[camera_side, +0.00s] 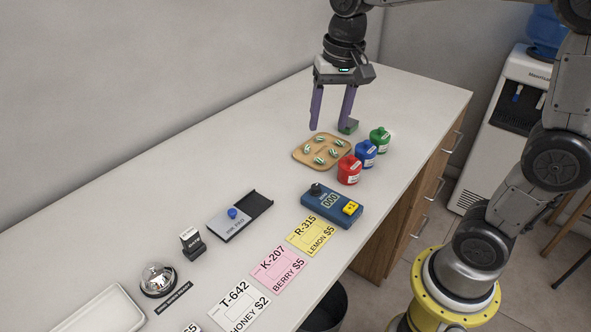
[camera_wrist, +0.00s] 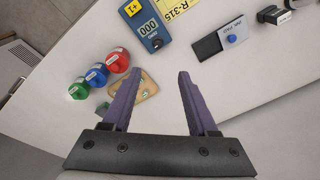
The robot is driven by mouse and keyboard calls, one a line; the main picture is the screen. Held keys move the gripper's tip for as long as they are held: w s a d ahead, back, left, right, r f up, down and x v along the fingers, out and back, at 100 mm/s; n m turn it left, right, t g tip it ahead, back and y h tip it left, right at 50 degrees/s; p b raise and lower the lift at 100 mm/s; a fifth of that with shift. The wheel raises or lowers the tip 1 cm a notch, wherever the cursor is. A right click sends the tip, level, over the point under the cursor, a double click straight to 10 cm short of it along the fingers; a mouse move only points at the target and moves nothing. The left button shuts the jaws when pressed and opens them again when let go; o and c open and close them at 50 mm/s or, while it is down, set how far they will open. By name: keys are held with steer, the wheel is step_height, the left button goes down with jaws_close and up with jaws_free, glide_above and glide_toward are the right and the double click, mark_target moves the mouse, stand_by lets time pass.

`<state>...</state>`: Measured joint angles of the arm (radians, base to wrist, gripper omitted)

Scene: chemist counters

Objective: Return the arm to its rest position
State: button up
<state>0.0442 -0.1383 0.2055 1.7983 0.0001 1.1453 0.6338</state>
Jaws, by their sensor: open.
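My gripper (camera_side: 331,115) is open, with its two purple fingers pointing down above the far part of the white counter (camera_side: 410,102). Nothing is between the fingers. It is behind the wooden tray (camera_side: 298,153), which holds several green-and-white pieces. In the wrist view my gripper (camera_wrist: 160,78) also shows wide apart and empty, with the tray (camera_wrist: 149,86) partly hidden behind the left finger. A small green block (camera_side: 348,127) shows at the tip of the right finger; I cannot tell whether they touch.
Red (camera_side: 349,170), blue (camera_side: 366,153) and green (camera_side: 380,140) bottles stand right of the tray. A water dispenser (camera_side: 505,130) stands right of the counter.

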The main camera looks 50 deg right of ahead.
steer(key=s+a+r+n+t, duration=0.1)
steer(key=s+r+n+t, duration=0.15)
steer(key=s, duration=0.75)
steer(key=s+f+n+t, duration=0.1)
steer(key=s+f+n, duration=0.3)
steer(key=s+n, duration=0.1)
steer(key=shift+s+a+f, duration=0.15)
steer(key=shift+s+a, duration=0.1)
steer(key=shift+s, duration=0.55)
